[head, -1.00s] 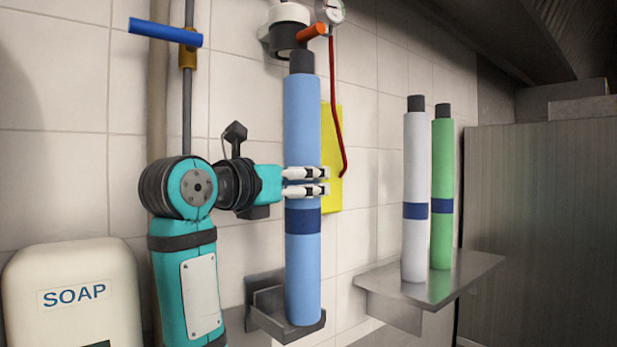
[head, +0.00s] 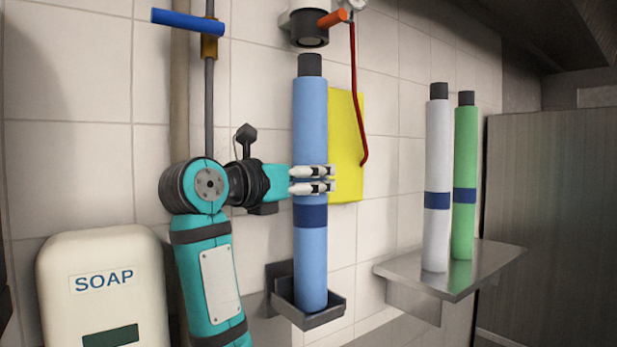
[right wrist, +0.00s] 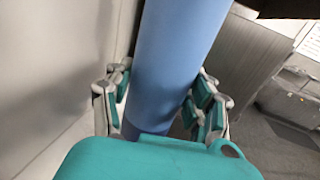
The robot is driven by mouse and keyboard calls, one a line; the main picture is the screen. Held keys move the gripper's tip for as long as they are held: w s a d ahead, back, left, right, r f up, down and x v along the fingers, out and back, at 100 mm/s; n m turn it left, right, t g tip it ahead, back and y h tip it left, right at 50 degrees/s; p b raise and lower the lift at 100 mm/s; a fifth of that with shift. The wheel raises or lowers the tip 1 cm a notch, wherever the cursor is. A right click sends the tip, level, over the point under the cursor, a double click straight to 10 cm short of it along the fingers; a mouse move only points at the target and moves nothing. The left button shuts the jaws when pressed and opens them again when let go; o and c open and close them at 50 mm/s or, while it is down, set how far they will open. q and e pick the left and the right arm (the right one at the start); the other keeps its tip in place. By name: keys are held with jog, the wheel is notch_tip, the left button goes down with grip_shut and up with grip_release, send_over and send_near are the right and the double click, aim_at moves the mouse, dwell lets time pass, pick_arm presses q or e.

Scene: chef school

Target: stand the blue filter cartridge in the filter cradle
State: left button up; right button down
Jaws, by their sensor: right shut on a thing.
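The blue filter cartridge (head: 311,130) is upright in the head view, with a dark cap and a dark blue band. Its lower end is in the dark grey filter cradle (head: 335,310) on the wall; whether it rests on the cradle's floor is hard to see. My right gripper (head: 322,180) is shut around the cartridge a little above the band. In the right wrist view the cartridge (right wrist: 175,60) runs between the fingers (right wrist: 160,105). My left gripper is not in view.
A black fitting (head: 309,29) hangs just above the cartridge's cap. A yellow sheet (head: 346,150) and a red hose (head: 360,100) are behind and right. A steel shelf (head: 400,270) holds a white cartridge (head: 438,150) and a green cartridge (head: 465,150). A soap dispenser (head: 105,300) is at left.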

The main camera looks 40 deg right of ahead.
jog(key=shift+r, duration=0.15)
jog(key=shift+c, duration=1.8)
grip_release()
jog(key=shift+s+a, duration=0.1)
jog(key=shift+f, duration=0.2)
jog(key=s+a, duration=0.1)
jog(key=a, duration=1.1)
jog(key=shift+s+r, duration=0.15)
jog(key=shift+s, duration=0.1)
